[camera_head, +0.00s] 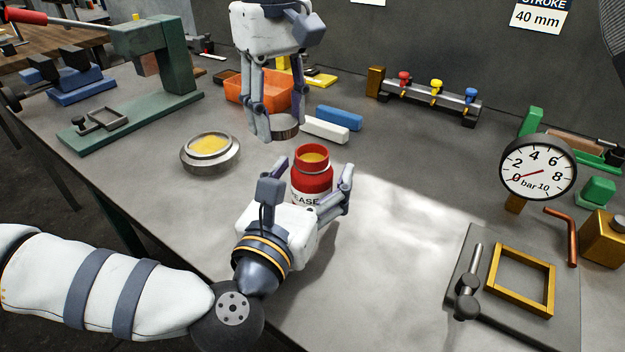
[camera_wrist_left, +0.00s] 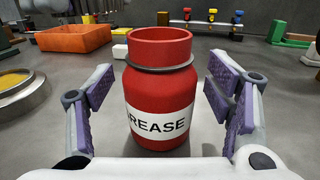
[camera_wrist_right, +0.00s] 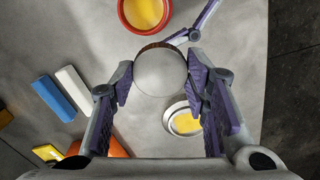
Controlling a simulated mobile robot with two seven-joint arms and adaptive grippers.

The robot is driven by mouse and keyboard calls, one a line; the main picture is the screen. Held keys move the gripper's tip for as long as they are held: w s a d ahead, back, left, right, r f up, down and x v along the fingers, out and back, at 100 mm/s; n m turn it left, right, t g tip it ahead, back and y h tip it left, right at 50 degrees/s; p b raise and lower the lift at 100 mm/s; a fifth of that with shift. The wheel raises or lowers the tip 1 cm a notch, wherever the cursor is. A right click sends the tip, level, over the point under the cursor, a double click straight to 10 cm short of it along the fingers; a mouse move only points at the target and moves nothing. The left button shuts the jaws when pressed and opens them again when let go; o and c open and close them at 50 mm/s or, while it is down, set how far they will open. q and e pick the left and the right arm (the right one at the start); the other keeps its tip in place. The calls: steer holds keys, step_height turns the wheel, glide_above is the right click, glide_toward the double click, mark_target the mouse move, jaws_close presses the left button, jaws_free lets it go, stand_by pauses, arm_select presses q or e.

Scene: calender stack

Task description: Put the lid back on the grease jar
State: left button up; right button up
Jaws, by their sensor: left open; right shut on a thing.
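The red grease jar (camera_head: 311,178) stands upright on the bench with its mouth open and yellow grease inside. It fills the middle of the left wrist view (camera_wrist_left: 158,95), and its open mouth shows in the right wrist view (camera_wrist_right: 145,12). My left gripper (camera_head: 318,176) is open, with its fingers (camera_wrist_left: 162,95) on either side of the jar and gaps between pads and jar. My right gripper (camera_head: 282,126) points down and is shut on the round metal lid (camera_head: 285,128). The lid (camera_wrist_right: 160,72) is above the bench, behind and slightly left of the jar, apart from it.
A metal dish of yellow grease (camera_head: 209,152) stands left of the jar. An orange bin (camera_head: 252,88), a white block (camera_head: 325,129) and a blue block (camera_head: 339,117) lie behind. A pressure gauge (camera_head: 538,166) and a plate with a brass frame (camera_head: 520,281) stand right; bare bench lies between.

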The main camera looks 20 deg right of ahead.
arm_select(q)
steer(key=shift+w+d, duration=0.15)
steer(key=shift+w, duration=0.05)
